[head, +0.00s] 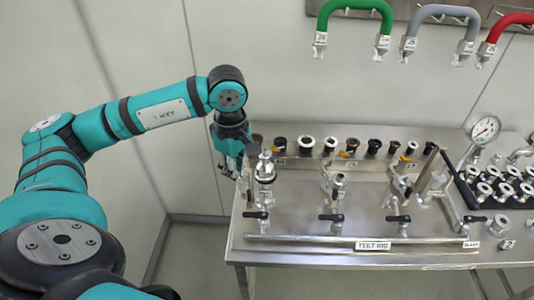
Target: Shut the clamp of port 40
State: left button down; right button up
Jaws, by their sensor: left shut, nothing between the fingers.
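The metal test rig (375,226) stands on a steel bench, with a row of ports along its back. A small label (279,162) stands at the leftmost ports; its number is too small to read surely, so I cannot tell which port is 40. The clamp at that end is hidden or too small to make out. My left gripper (233,168) points down at the rig's back left corner, beside a silver upright fitting (265,168). It is shut and empty; whether it touches anything is unclear. My right gripper is not in view.
Several black-handled valves line the rig's front, one at the left (256,215). A pressure gauge (484,128) and a black rack of fittings (500,188) stand at the right. Green (352,8), grey and red hoses hang on the wall. The rig's front plate is largely clear.

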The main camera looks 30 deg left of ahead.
aim_at(249, 192)
pick_arm(q)
jog(key=f, duration=0.2)
jog(key=w+d+f+b, duration=0.1)
jog(key=f, duration=0.1)
jog(key=d+f+b, duration=0.1)
jog(key=f, duration=0.2)
jog(key=shift+w+d+f, duration=0.1)
jog(key=shift+w+d, duration=0.1)
jog(key=shift+w+d+b, duration=0.75)
jog(key=shift+w+d, duration=1.15)
jog(key=shift+w, duration=2.8)
notch_tip(249, 192, up, 7)
jog(key=s+p, duration=0.1)
jog(key=p, duration=0.2)
jog(key=shift+s, duration=0.2)
